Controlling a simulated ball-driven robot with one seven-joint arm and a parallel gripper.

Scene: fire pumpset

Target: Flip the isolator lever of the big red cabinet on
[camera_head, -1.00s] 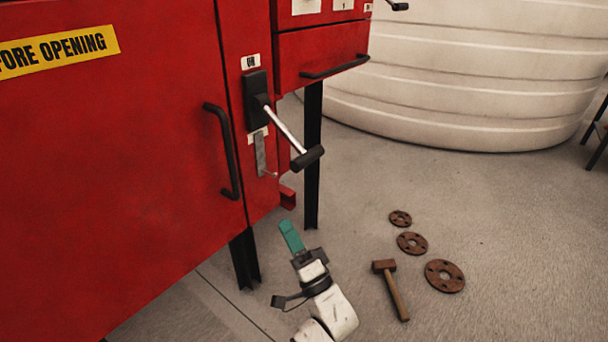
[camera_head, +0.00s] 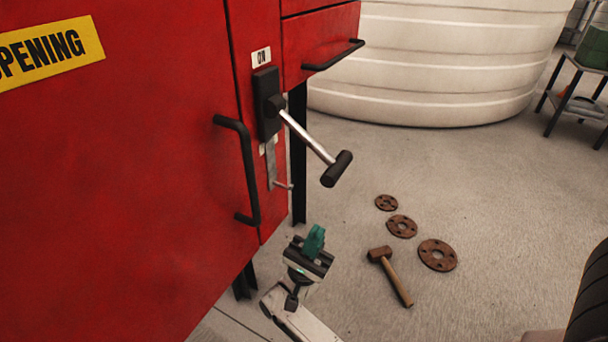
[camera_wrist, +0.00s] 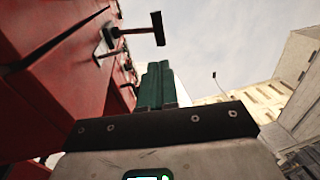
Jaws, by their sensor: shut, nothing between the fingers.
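The big red cabinet (camera_head: 120,190) fills the left of the head view. Its isolator lever (camera_head: 308,138) has a metal shaft and a black T-grip, and sticks out and down to the right from a black plate (camera_head: 265,92) under an "ON" label (camera_head: 261,57). The lever also shows at the upper left in the wrist view (camera_wrist: 132,32). My gripper (camera_head: 314,240), with green fingers, is shut and empty. It is below the lever's grip in the head view, apart from it. In the wrist view the shut fingers (camera_wrist: 157,85) point up, with the grip above them.
A black door handle (camera_head: 245,170) and a small metal latch (camera_head: 271,165) sit beside the lever. A hammer (camera_head: 391,277) and rusty flanges (camera_head: 437,255) lie on the floor. A white tank (camera_head: 430,60) stands behind. A dark tyre (camera_head: 592,295) is at the right edge.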

